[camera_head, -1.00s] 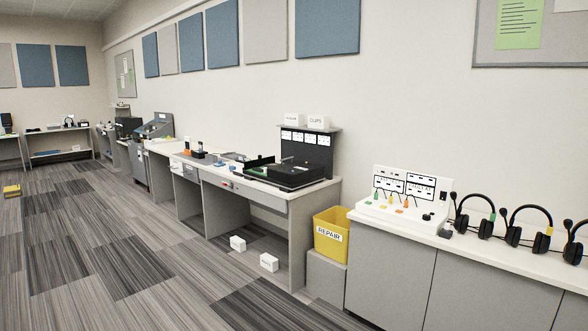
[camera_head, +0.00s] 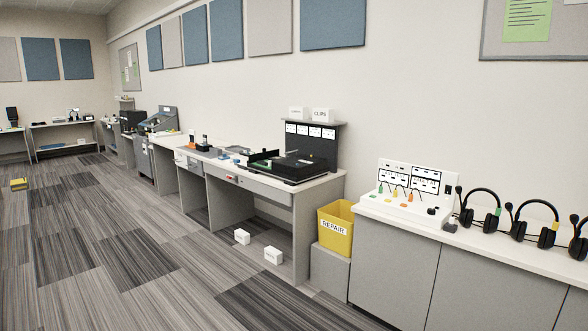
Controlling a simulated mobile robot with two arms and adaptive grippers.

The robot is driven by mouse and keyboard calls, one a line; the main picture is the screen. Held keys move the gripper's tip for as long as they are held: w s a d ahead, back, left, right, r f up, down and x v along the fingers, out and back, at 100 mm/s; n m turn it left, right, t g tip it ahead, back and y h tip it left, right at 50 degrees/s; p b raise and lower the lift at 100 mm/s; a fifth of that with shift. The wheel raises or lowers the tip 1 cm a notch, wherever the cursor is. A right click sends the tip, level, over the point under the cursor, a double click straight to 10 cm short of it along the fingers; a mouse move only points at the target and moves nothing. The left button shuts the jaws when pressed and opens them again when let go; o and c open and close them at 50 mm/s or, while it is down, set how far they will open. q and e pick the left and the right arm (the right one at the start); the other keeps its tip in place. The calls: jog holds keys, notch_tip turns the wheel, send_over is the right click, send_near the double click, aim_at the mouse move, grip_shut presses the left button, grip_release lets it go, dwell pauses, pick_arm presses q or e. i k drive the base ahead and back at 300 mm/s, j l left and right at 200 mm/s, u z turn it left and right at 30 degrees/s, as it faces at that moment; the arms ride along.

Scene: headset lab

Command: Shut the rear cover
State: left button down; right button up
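I cannot make out a rear cover for certain from here. A black bench device (camera_head: 290,168) with a low flat body sits on the workbench (camera_head: 328,184) in the middle of the view, in front of a dark upright panel with a row of white labels. Further left along the wall, a grey machine with a sloped top (camera_head: 160,120) stands near a black box-shaped unit (camera_head: 131,120); both are too small to show whether any cover is open. Neither of my grippers is in view.
A yellow REPAIR bin (camera_head: 335,238) stands on a grey block beside the bench. Two white boxes (camera_head: 242,237) lie on the floor under the bench. A counter (camera_head: 400,222) at right holds a white test panel (camera_head: 408,190) and several headsets (camera_head: 480,208).

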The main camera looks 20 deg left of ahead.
aim_at(307, 164)
jog(key=i+u, duration=0.2)
jog(key=i, duration=2.95)
